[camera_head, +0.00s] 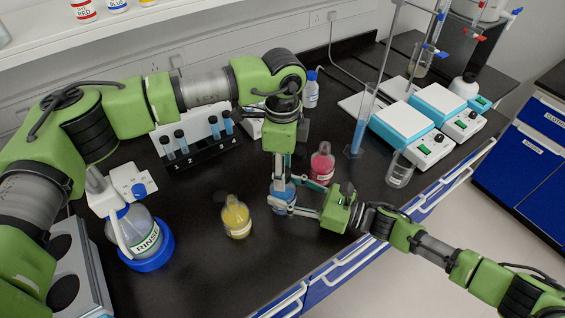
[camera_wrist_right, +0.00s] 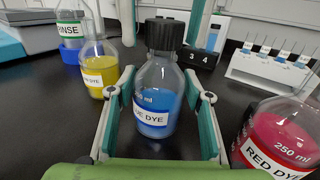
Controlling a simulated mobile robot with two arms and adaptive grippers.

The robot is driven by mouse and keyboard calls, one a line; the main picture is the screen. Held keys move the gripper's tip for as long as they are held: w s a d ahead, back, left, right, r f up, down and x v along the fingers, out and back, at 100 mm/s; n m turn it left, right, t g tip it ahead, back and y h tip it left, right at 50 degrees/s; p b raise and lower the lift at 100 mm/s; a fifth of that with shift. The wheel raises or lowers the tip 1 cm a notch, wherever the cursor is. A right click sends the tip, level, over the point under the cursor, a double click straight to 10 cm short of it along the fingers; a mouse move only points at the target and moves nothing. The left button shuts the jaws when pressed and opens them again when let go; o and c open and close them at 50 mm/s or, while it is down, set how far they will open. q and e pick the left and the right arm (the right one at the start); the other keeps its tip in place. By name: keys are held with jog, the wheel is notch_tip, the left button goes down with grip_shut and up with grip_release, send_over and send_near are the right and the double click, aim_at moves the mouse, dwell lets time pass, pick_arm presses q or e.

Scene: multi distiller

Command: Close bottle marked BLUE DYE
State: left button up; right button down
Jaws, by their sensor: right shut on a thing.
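The BLUE DYE bottle (camera_wrist_right: 155,95) holds blue liquid and stands upright on the black bench. A black cap (camera_wrist_right: 165,34) sits on its neck; I cannot tell how tight it is. In the head view the bottle (camera_head: 283,194) is partly hidden by my arms. My right gripper (camera_wrist_right: 160,112) is shut on the bottle's body, one finger on each side; it also shows in the head view (camera_head: 285,203). My left gripper (camera_head: 281,165) points down over the bottle. In the wrist view its fingers (camera_wrist_right: 162,14) are apart, one on either side of the cap, with gaps.
A yellow dye bottle (camera_head: 236,217) stands left of the blue bottle, and a red dye bottle (camera_head: 322,163) stands behind right. A RINSE bottle (camera_head: 142,232), a tube rack (camera_head: 203,151), a cylinder (camera_head: 359,128), a beaker (camera_head: 400,171) and hotplates (camera_head: 405,125) surround them. Front bench is clear.

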pick_arm(q)
grip_shut()
